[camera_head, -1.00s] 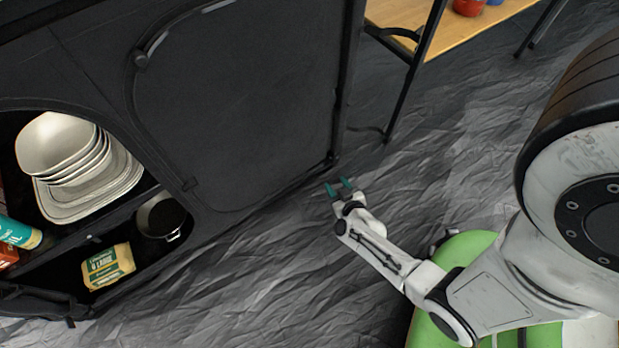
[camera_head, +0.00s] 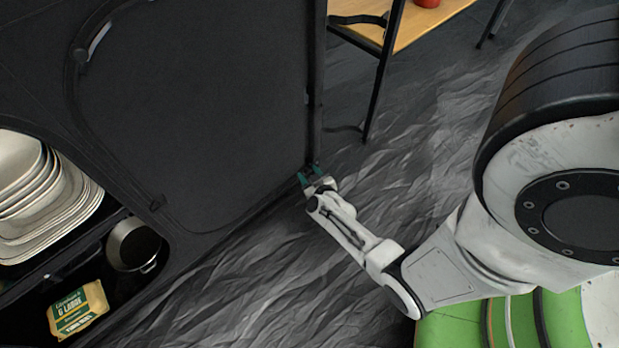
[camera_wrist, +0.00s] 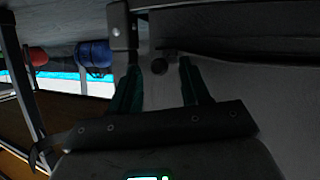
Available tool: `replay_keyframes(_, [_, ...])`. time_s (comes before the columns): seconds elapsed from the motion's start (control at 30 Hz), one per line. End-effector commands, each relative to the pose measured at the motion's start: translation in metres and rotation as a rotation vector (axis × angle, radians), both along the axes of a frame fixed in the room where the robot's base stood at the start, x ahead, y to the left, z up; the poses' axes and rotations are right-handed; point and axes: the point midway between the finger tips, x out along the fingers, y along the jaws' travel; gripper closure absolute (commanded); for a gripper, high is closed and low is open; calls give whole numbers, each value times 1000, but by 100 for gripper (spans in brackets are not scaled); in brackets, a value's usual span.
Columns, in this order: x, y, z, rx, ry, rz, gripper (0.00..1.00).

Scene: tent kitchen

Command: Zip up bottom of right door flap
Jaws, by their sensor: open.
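The right door flap (camera_head: 195,110) is a closed dark panel on the front of the black fabric cabinet, with a curved zip seam around its left side and bottom. A small dark tab (camera_head: 157,203) sits on the seam at the lower left, and a greyish pull shows at the upper left. My gripper (camera_head: 310,173) is open, its teal fingers at the flap's lower right corner. In the wrist view the fingers (camera_wrist: 160,80) stand apart, with a small dark round piece (camera_wrist: 160,68) between their tips. I cannot tell whether they touch it.
The left compartment is open, with white dishes (camera_head: 40,200), a dark pot (camera_head: 133,246) and a yellow-green box (camera_head: 78,310). A wooden table (camera_head: 420,20) with black legs stands at the upper right. The crinkled grey floor (camera_head: 260,275) in front of the cabinet is clear.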

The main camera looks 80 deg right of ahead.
Motion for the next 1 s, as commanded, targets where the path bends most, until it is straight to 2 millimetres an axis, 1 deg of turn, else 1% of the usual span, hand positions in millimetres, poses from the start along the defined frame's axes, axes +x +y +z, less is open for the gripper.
replay_keyframes(0.3, [1,-1,0,0,0,0,54])
replay_keyframes(0.77, [1,-1,0,0,0,0,98])
replay_keyframes(0.8, [1,-1,0,0,0,0,100])
replay_keyframes(1.0, [1,-1,-1,1,1,0,100])
